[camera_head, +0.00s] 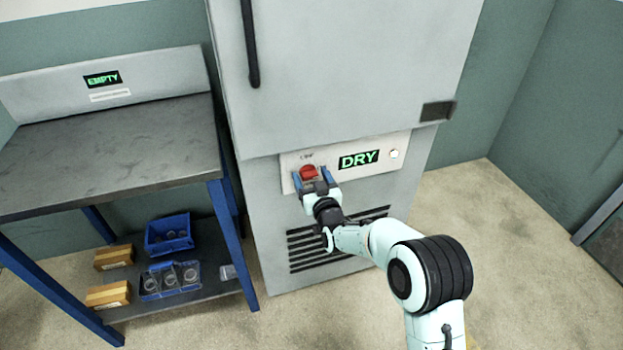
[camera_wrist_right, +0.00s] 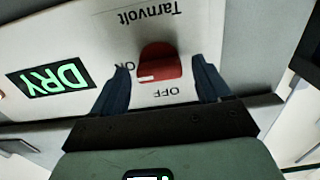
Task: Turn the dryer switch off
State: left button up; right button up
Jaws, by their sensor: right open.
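The dryer (camera_head: 335,80) is a tall grey cabinet with a panel (camera_head: 373,178) low on its front. The red switch (camera_head: 309,172) is at the panel's left end, beside a green "DRY" display (camera_head: 358,160). My right gripper (camera_head: 312,182) is open at the switch. In the right wrist view, the picture is upside down and the red switch (camera_wrist_right: 160,62) shows between the two blue fingers (camera_wrist_right: 163,84), with gaps on both sides. A white mark on the switch lies toward the "ON" label. "OFF" is printed nearby. My left gripper is out of view.
A workbench (camera_head: 110,155) with an "EMPTY" display (camera_head: 103,79) stands to the left. Its lower shelf holds blue bins (camera_head: 170,234) and small cardboard boxes (camera_head: 108,295). A dark handle (camera_head: 250,45) is on the dryer door. The floor (camera_head: 490,240) to the right is clear.

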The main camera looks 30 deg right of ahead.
jog(key=c, duration=1.1)
jog(key=shift+o, duration=0.2)
